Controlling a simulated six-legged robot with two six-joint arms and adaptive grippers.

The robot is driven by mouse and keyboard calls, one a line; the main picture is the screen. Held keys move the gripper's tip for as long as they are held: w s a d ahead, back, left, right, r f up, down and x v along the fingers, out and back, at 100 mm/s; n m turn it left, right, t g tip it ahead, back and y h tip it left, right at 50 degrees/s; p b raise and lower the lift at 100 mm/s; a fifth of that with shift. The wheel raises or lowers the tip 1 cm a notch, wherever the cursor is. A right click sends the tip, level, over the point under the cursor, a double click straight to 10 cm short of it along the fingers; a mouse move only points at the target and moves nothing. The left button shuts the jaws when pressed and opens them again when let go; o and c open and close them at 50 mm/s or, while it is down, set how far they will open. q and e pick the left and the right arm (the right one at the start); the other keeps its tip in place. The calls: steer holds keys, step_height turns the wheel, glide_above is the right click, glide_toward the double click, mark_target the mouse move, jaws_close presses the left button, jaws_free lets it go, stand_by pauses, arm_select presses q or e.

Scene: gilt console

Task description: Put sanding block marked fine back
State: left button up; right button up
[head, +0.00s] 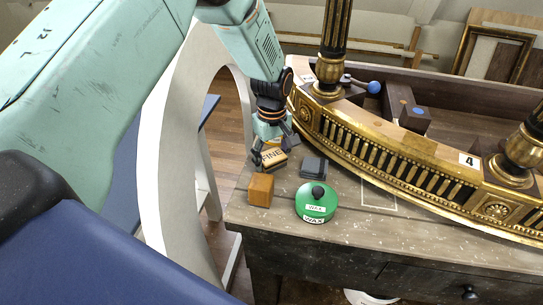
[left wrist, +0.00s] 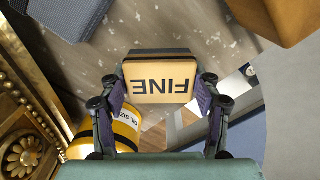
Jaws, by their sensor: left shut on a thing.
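The sanding block marked FINE (head: 273,157) is tan with dark letters. My left gripper (head: 274,149) is shut on it near the bench's left edge. In the left wrist view the block (left wrist: 158,82) sits between the two fingers (left wrist: 160,90), its lettering upside down. I cannot tell whether it clears the bench top. A thin pale rectangular outline (head: 379,208) on the bench, right of the green tin, is empty. A dark grey block (head: 313,168) lies just right of the held block. My right gripper is not in view.
An orange-brown block (head: 260,190) and a green WAX tin (head: 316,203) stand in front. A yellow labelled container (left wrist: 124,128) is close beside my gripper. The gilt console rail (head: 400,168) curves behind the outline. The bench's front right (head: 430,248) is clear.

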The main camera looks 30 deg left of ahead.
mark_target(272, 156)
arm_select(q)
steer(key=shift+w+d+f, duration=0.1)
steer(key=shift+f, duration=0.1)
steer(key=o, duration=0.9)
steer(key=shift+c, duration=0.2)
steer(key=o, duration=0.3)
steer(key=shift+o, duration=0.2)
steer(key=shift+r, duration=0.1)
steer(key=shift+r, duration=0.25)
step_height(272, 156, up, 12)
steer(key=shift+f, duration=0.15)
steer(key=shift+f, duration=4.15)
